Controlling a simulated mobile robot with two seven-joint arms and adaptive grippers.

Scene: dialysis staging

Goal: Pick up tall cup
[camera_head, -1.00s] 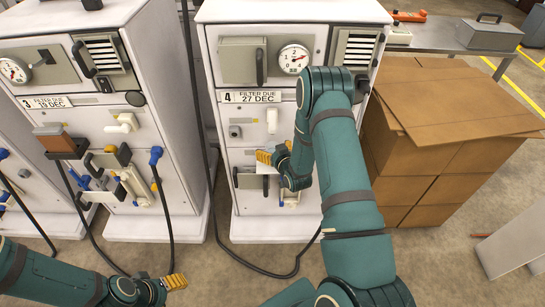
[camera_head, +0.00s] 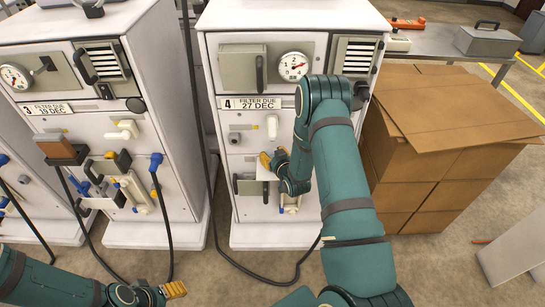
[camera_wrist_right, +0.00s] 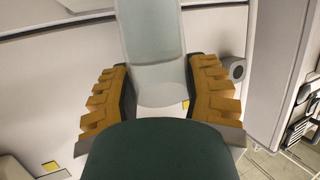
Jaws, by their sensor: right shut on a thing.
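The tall cup (camera_wrist_right: 152,45) is pale and translucent. In the right wrist view it stands between the yellow ridged fingers of my right gripper (camera_wrist_right: 160,92), which is shut on it; its far end runs out of the top of the picture. In the head view my right gripper (camera_head: 272,160) is in front of machine 4, and my forearm hides part of it. A small pale shape shows beside its fingers there, too small to make out. My left gripper (camera_head: 174,290) is low in front of machine 3, with yellow fingertips; its opening cannot be made out.
Machine 4 (camera_head: 285,60) and machine 3 (camera_head: 60,80) are white cabinets with gauges, handles and valves. A black hose (camera_head: 262,271) loops on the floor. Cardboard boxes (camera_head: 440,150) stand right of machine 4. A metal table (camera_head: 440,38) is behind them.

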